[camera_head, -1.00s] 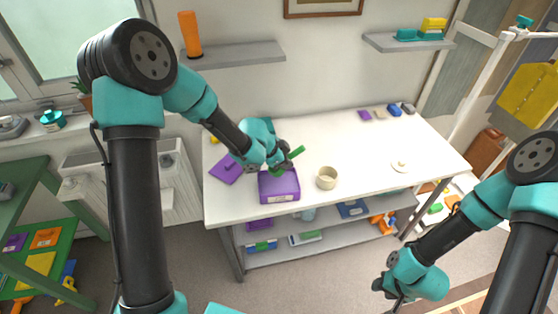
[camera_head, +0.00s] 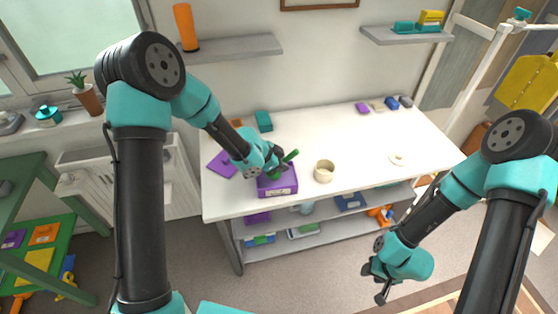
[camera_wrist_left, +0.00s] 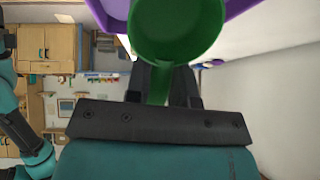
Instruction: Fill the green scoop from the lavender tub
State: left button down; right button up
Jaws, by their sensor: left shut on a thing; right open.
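My left gripper (camera_head: 282,166) is shut on the green scoop (camera_head: 290,156) over the purple tub (camera_head: 280,188) on the white table. The scoop's handle tilts up to the right; its cup is partly hidden at the tub's opening. In the left wrist view the scoop's round green cup (camera_wrist_left: 178,28) is ahead of the gripper, with the purple tub wall (camera_wrist_left: 98,14) around it. I cannot tell what the cup holds. My right gripper (camera_head: 380,282) is open and empty, in front of the table and below its top.
A cream bowl (camera_head: 324,172) stands just right of the tub. A flat purple piece (camera_head: 222,165) lies to its left and a teal block (camera_head: 264,121) behind. A small white dish (camera_head: 397,159) is at the right. Much of the table's middle is clear.

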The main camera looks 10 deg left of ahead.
pick_arm(q)
jog(key=shift+f, duration=0.55)
jog(key=shift+d, duration=0.1)
dwell(1.4)
jog(key=shift+w+d+g+y, duration=0.2)
jog(key=shift+d+g+y, duration=0.3)
jog(key=shift+y, duration=0.7)
jog(key=shift+d, duration=0.1)
jog(key=shift+d+r, duration=0.1)
jog(key=shift+d, duration=0.05)
jog(key=shift+w+d+r+g+y, duration=0.15)
jog(key=shift+d+r+y, duration=0.15)
jog(key=shift+r+y, duration=0.25)
jog(key=shift+w+d+r+g+y, duration=0.15)
jog(key=shift+d+r+y, duration=0.15)
jog(key=shift+y, duration=0.35)
jog(key=shift+s, duration=0.1)
jog(key=shift+d+m+y, duration=0.1)
jog(key=shift+m+y, duration=0.2)
